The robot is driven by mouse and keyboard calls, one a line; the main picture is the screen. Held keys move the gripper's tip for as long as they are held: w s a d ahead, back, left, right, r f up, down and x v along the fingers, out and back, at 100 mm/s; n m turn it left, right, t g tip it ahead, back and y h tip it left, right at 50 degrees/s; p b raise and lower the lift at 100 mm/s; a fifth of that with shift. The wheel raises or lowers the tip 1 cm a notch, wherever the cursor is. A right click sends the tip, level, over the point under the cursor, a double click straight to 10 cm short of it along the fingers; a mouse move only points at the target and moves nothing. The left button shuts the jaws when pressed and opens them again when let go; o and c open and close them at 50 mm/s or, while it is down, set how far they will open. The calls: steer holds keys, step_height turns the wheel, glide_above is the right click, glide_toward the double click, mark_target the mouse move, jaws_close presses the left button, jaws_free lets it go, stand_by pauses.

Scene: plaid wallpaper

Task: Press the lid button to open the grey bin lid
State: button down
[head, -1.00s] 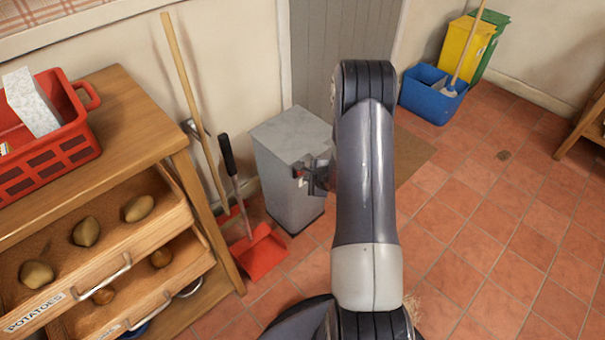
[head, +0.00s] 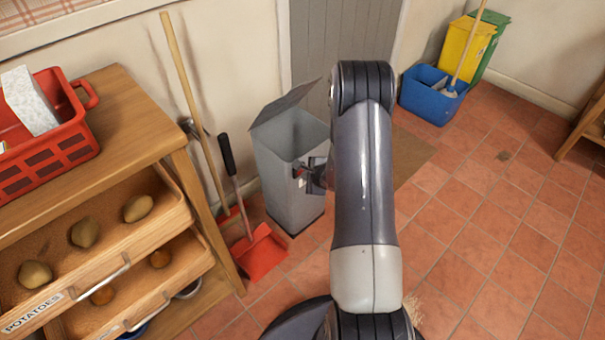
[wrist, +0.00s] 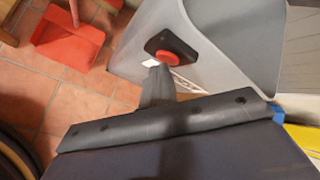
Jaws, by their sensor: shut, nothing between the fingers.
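The grey bin (head: 287,190) stands on the tiles against the wall. In the wrist view, the red lid button (wrist: 171,60) sits in a black housing on the bin's front wall (wrist: 140,50). My gripper (wrist: 160,78) is shut and empty, its fingertips just below the button. I cannot tell whether they touch it. In the head view my gripper (head: 304,172) is at the bin's upper front, partly hidden by my arm.
A red dustpan (head: 260,252) and a broom (head: 190,100) stand left of the bin. A wooden shelf (head: 150,115) with potato drawers and a red crate (head: 45,150) is at the left. A blue bucket (head: 425,100) stands at the back right.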

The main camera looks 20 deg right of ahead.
steer(key=shift+s+d+b, duration=0.35)
steer(key=shift+s+b, duration=0.35)
steer(key=shift+s, duration=0.15)
steer(key=s+b, duration=0.1)
steer(key=s+d, duration=0.1)
steer(key=s, duration=0.1)
steer(key=s+b, duration=0.1)
steer(key=shift+s+d+b, duration=0.35)
steer(key=shift+s, duration=0.05)
steer(key=shift+w, duration=0.15)
steer(key=w+p, duration=0.1)
steer(key=p, duration=0.1)
steer(key=w+p, duration=0.1)
steer(key=p, duration=0.1)
steer(key=shift+a+r, duration=0.3)
steer(key=shift+a, duration=0.1)
